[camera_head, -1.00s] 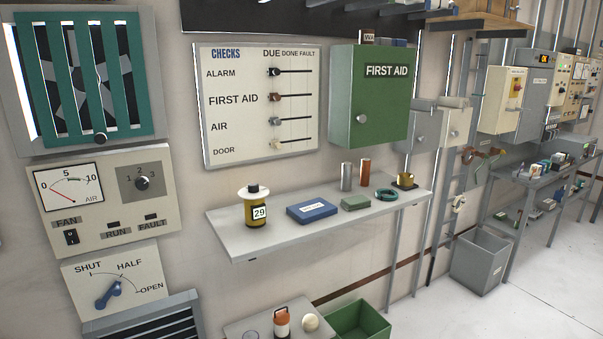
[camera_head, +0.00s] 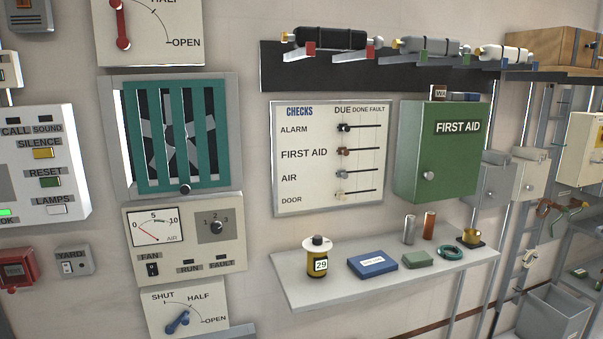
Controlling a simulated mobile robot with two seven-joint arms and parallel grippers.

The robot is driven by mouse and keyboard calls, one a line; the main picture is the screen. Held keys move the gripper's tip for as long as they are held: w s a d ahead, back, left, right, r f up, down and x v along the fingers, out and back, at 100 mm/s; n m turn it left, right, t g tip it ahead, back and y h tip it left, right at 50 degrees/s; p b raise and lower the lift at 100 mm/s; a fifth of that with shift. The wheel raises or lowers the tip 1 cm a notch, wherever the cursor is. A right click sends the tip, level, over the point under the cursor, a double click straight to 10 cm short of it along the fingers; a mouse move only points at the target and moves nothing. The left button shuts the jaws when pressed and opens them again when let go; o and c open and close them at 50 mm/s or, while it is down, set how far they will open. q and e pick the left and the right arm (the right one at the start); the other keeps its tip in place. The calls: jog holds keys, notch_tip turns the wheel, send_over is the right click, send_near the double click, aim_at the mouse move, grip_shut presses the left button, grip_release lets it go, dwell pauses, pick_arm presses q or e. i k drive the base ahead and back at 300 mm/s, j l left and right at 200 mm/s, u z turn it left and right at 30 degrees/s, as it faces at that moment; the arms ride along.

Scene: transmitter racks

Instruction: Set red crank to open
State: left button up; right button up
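The red crank (camera_head: 122,28) shows at the top left, on a cream panel (camera_head: 180,50) cut off by the upper edge of the picture. Its handle stands nearly upright, with its lower end a round red knob. An arc on the panel runs past HALF to OPEN at the lower right. The crank points up, away from the OPEN mark; its upper end and the rest of the scale are out of view. Neither of my grippers is in view.
A blue crank (camera_head: 178,322) sits on a similar SHUT, HALF, OPEN panel below. Between them are a green-slatted fan (camera_head: 205,135) and an AIR gauge panel (camera_head: 190,250). A shelf (camera_head: 300,290) with small items juts out at right, under a green first aid cabinet (camera_head: 410,150).

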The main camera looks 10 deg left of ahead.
aim_at(122, 43)
jog(key=u, duration=1.25)
